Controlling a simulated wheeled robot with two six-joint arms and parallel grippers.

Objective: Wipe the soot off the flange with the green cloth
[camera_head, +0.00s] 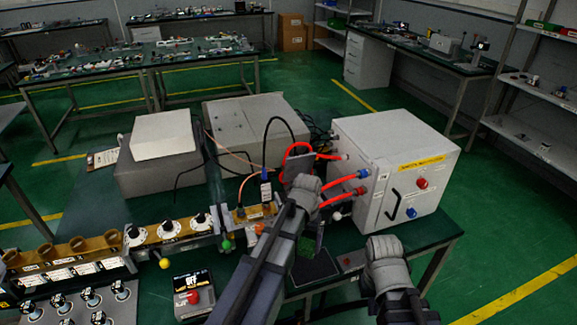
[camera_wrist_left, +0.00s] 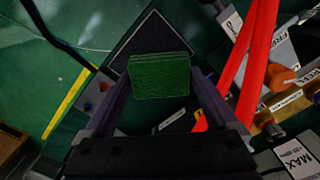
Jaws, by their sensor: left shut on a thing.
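The green cloth (camera_wrist_left: 160,76) is a folded block held between the fingers of my left gripper (camera_wrist_left: 160,90) in the left wrist view. In the head view the cloth (camera_head: 306,246) shows below my left forearm, above or at a dark square pad (camera_head: 318,271). The pad (camera_wrist_left: 150,34) lies behind the cloth in the wrist view; I cannot tell whether they touch. My right gripper (camera_head: 386,252) is at the front right, and its fingers are not clear. I cannot surely pick out the flange or any soot.
A white generator box (camera_head: 400,165) with red hoses (camera_head: 338,190) stands right of my left arm. A row of white-topped waveguide parts (camera_head: 165,232) runs left along the bench. Grey cabinets (camera_head: 243,125) stand behind.

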